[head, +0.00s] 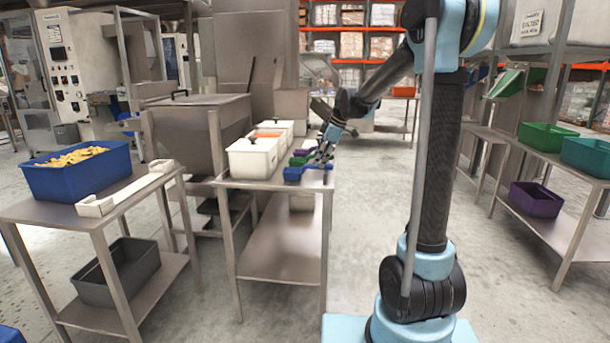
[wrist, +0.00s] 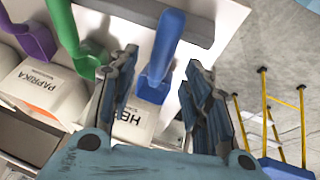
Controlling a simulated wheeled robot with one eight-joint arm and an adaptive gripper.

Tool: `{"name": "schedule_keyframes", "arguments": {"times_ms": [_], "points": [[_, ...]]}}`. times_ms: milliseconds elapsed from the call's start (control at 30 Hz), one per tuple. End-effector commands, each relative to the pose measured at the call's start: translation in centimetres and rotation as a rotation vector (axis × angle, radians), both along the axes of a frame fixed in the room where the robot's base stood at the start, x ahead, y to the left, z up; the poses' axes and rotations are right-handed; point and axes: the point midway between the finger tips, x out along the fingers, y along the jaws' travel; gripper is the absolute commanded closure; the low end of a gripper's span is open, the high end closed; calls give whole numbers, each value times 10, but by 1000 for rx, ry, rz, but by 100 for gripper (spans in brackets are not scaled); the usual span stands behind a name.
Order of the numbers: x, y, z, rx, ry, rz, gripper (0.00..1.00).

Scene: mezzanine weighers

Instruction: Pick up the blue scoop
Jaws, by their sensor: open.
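The blue scoop (head: 293,173) lies at the near right end of a steel table in the head view. In the wrist view the blue scoop (wrist: 167,42) shows its long handle running up the picture, with its wider end lower down. My gripper (wrist: 162,60) is open, and the scoop appears between its two fingers with a gap on each side. I cannot tell how far above the scoop the fingertips are. In the head view my gripper (head: 324,157) is over the right edge of the table, close to the scoop and partly covering it.
A green scoop (wrist: 85,42) and a purple scoop (wrist: 30,38) are left of the blue one. White tubs (head: 252,158) stand beside the scoops on the steel table (head: 270,184). One tub (wrist: 42,88) reads PAPRIKA. Open floor (head: 370,210) lies right of the table.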

Motion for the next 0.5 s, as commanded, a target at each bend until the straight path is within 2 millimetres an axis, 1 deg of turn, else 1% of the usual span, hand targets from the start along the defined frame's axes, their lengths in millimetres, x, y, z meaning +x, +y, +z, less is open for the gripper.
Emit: {"name": "schedule_keyframes", "arguments": {"times_ms": [300, 400, 500], "points": [[9, 16, -34, 0, 0, 1, 55], [10, 19, -42, 0, 0, 0, 55], [11, 20, -45, 0, 0, 0, 55]]}}
